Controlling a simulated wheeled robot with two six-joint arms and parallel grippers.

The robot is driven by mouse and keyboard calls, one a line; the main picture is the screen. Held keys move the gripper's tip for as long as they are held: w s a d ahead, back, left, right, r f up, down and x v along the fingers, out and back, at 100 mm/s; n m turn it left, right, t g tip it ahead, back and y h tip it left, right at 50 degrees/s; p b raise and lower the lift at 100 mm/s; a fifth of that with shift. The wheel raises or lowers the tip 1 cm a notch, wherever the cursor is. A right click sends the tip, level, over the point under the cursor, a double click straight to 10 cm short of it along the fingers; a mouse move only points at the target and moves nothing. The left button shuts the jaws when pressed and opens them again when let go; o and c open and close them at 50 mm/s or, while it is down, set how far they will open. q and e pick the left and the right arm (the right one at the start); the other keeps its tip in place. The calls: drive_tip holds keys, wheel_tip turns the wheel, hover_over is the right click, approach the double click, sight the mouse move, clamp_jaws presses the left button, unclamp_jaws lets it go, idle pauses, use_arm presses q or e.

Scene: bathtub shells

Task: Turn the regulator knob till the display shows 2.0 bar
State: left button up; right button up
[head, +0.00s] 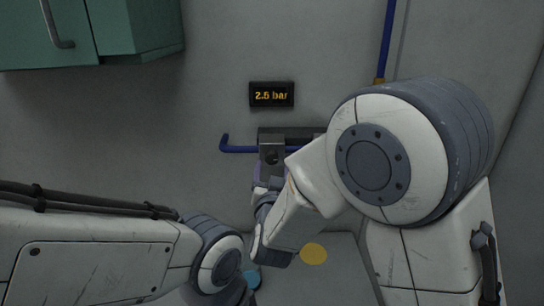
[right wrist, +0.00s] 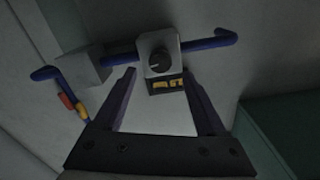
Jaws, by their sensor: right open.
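The display (head: 271,94) is a small dark box on the wall with orange digits, which seem to read 2.6 bar. Below it is the grey regulator block (head: 268,139) with a dark round knob (head: 272,157). In the right wrist view the knob (right wrist: 160,59) faces the camera, and the display (right wrist: 167,85) shows partly beside it. My right gripper (head: 268,183) is open just below the knob in the head view. In the right wrist view its fingers (right wrist: 160,71) stand apart on either side, with the knob beyond the tips. My left gripper is out of the picture.
A blue pipe (head: 240,149) runs to the regulator's left, and another (head: 387,40) rises at the right. A green cabinet (head: 95,30) hangs upper left. A yellow disc (head: 313,253) and a blue disc (head: 251,279) lie below. My right arm hides part of the wall.

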sight(272, 159)
drive_tip(key=w+p, duration=0.1)
drive_tip(key=w, duration=0.4)
